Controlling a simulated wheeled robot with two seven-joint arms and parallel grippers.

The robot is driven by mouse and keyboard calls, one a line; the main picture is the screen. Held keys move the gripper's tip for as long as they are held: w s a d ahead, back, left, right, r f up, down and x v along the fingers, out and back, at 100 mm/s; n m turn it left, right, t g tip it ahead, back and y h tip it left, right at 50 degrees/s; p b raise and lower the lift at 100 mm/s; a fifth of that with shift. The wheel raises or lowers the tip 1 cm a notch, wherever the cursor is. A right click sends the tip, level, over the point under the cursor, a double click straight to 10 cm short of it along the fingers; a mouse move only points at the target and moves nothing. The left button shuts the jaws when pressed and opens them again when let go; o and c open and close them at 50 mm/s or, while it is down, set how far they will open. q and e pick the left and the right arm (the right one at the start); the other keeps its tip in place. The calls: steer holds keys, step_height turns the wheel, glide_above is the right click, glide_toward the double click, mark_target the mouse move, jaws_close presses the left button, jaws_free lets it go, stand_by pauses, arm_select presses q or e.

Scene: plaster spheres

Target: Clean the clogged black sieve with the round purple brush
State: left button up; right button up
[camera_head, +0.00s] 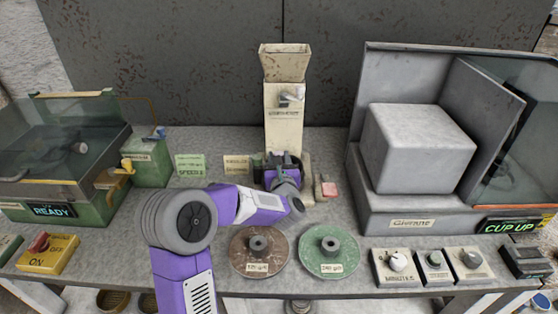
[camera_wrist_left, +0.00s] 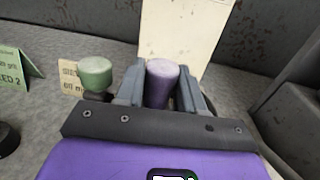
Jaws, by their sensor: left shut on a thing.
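My left gripper (camera_head: 284,165) is at the foot of the cream hopper machine. In the left wrist view its fingers (camera_wrist_left: 160,88) are shut on an upright purple round piece (camera_wrist_left: 162,82), which looks like the purple brush. Its lower part is hidden. A green round piece with a dark base (camera_wrist_left: 96,76) stands just left of the fingers. I cannot make out a black sieve with certainty in either view. My right gripper is not in view.
The cream hopper machine (camera_head: 284,115) stands behind the gripper. A brown disc (camera_head: 243,262) and a green disc (camera_head: 345,264) lie at the front. A grey box unit (camera_head: 420,140) blocks the right; a green glass-lidded machine (camera_head: 95,195) stands left. Small control boxes (camera_head: 397,266) line the front right.

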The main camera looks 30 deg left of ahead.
arm_select(q)
steer(key=shift+v, duration=1.8)
steer(key=shift+s+a, duration=0.15)
steer(key=shift+w+a+r, duration=0.5)
steer(key=shift+w+r, duration=0.2)
steer(key=shift+w, duration=0.1)
steer(key=shift+x, duration=1.15)
steer(key=shift+w+r, duration=0.1)
